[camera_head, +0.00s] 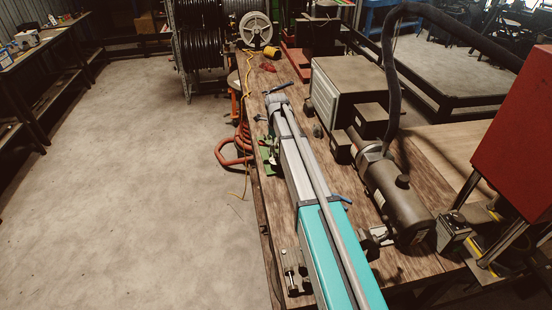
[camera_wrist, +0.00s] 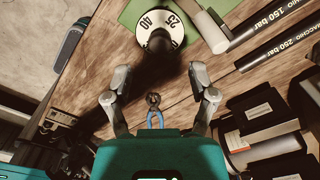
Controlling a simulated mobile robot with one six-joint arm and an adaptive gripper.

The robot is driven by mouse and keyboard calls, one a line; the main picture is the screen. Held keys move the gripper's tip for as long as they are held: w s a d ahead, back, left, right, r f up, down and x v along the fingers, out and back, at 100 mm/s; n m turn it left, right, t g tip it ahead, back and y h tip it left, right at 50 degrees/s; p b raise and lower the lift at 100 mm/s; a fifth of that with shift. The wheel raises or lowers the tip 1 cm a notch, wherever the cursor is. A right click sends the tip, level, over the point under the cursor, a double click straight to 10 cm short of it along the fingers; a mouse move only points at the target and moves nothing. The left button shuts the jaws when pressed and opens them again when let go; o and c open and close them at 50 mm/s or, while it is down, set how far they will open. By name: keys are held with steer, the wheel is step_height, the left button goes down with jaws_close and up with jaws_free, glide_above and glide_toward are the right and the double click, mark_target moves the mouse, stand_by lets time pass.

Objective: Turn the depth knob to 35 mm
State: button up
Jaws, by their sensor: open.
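The depth knob (camera_wrist: 156,26) is at the top of the wrist view: a white dial with black numbers, "25" and "40" readable but turned, and a dark centre grip. A pointer or current setting cannot be made out. My gripper (camera_wrist: 160,76) is open and empty; its two grey fingers stand apart, with the knob beyond their tips in the picture and apart from them. In the head view my teal and grey arm reaches over the bench; I cannot make out the fingers or the knob there.
Blue-handled pliers (camera_wrist: 154,112) lie on the wooden bench (camera_head: 350,201) between my fingers in the picture. Dark bars with pressure labels (camera_wrist: 274,47) lie right of the knob. A green plate (camera_wrist: 127,12) is beside it. A grey machine (camera_head: 352,88) and motor (camera_head: 398,205) stand right of my arm.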

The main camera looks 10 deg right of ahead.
mark_target(276, 155)
steer(key=shift+f+b, duration=2.05)
steer(key=shift+f, duration=0.35)
steer(key=shift+a, duration=0.1)
jaws_close()
